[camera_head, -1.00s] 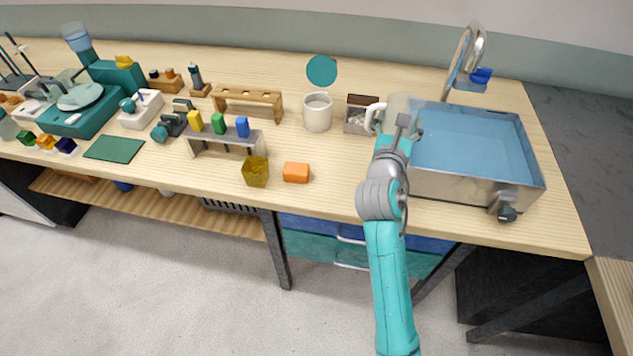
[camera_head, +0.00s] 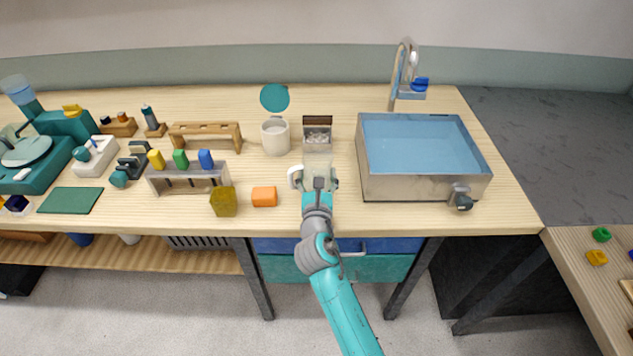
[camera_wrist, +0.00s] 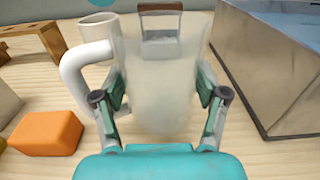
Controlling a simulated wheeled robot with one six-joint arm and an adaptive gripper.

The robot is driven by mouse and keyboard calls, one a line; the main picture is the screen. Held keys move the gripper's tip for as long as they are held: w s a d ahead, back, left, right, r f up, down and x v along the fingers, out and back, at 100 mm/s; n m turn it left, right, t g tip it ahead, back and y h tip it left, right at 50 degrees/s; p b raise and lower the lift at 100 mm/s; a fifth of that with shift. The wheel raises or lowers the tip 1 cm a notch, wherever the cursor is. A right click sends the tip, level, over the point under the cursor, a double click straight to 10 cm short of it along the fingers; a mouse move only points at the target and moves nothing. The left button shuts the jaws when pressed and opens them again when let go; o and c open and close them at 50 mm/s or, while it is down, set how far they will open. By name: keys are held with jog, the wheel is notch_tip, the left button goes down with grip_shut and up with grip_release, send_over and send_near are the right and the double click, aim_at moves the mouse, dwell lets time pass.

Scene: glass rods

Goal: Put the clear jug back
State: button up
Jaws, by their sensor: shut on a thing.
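The clear jug (camera_wrist: 160,85) is a see-through vessel with a white handle on its left, and fills the middle of the wrist view. In the head view the jug (camera_head: 318,164) is upright, left of the sink and in front of a small dark-backed box. My gripper (camera_head: 318,184) is shut on the jug, one finger on each side. In the wrist view my gripper (camera_wrist: 162,100) shows both fingers against the jug's walls. Whether the jug's base touches the table is hard to tell.
The sink basin (camera_head: 364,165) is to the right. A white mug (camera_head: 275,138) and the dark-backed box (camera_head: 318,123) stand behind. An orange block (camera_head: 264,196) and a yellow cup (camera_head: 223,202) are to the left. Bare table lies between box and sink.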

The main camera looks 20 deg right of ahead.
jog(key=shift+f, duration=1.1)
jog(key=shift+f, duration=0.15)
jog(key=o, duration=1.3)
jog(key=v, duration=1.2)
jog(key=shift+r, duration=0.25)
